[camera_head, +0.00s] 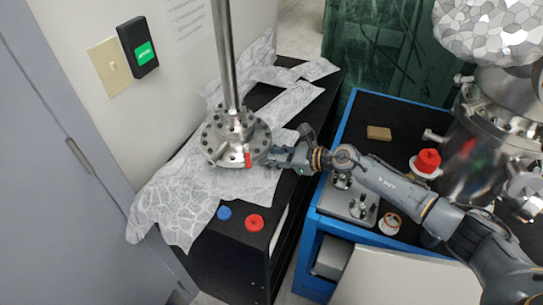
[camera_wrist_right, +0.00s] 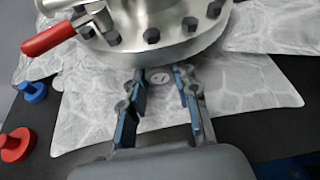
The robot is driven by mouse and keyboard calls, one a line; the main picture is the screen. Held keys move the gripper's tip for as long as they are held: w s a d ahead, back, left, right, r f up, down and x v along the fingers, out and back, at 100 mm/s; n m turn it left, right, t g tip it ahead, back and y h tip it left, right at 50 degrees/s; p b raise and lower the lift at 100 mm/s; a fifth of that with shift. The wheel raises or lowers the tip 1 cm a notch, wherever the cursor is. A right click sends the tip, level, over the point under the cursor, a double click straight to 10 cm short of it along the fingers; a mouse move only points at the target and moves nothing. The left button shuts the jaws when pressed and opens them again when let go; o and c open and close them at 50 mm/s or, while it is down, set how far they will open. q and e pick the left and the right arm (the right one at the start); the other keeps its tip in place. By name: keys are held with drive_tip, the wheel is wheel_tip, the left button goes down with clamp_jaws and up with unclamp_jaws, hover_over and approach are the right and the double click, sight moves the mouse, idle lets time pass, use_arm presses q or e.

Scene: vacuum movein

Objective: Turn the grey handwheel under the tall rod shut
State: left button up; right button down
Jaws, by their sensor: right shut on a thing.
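The tall metal rod (camera_head: 224,55) stands upright on a round bolted metal flange (camera_head: 236,140), whose rim also shows in the wrist view (camera_wrist_right: 185,45). My right gripper (camera_head: 272,156) reaches in from the right, beside the flange. My left gripper is not in view.
A red-handled lever (camera_wrist_right: 48,36) sticks out from the flange. Crumpled patterned sheeting (camera_head: 175,205) covers much of the black cabinet top. A blue cap (camera_head: 224,212) and a red cap (camera_head: 254,222) lie at its front. A blue-edged cart (camera_head: 318,190) stands to the right.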

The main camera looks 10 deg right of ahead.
drive_tip(key=shift+w+d+f+m+g+y+b, duration=0.15)
drive_tip(key=shift+m+g+b, duration=0.1)
drive_tip(key=shift+m+b, duration=0.25)
drive_tip(key=shift+a+f+m+g+y+b, duration=0.15)
drive_tip(key=shift+m+g+b, duration=0.1)
drive_tip(key=shift+m+b, duration=0.2)
drive_tip(key=shift+d+r+m+g+b, duration=0.1)
drive_tip(key=shift+r+m+g+b, duration=0.1)
drive_tip(key=shift+m+g+b, duration=0.2)
drive_tip(key=shift+r, duration=0.1)
drive_tip(key=c, duration=1)
unclamp_jaws()
drive_tip(key=v, duration=1.2)
drive_tip(key=shift+f, duration=0.2)
drive_tip(key=shift+d, duration=0.1)
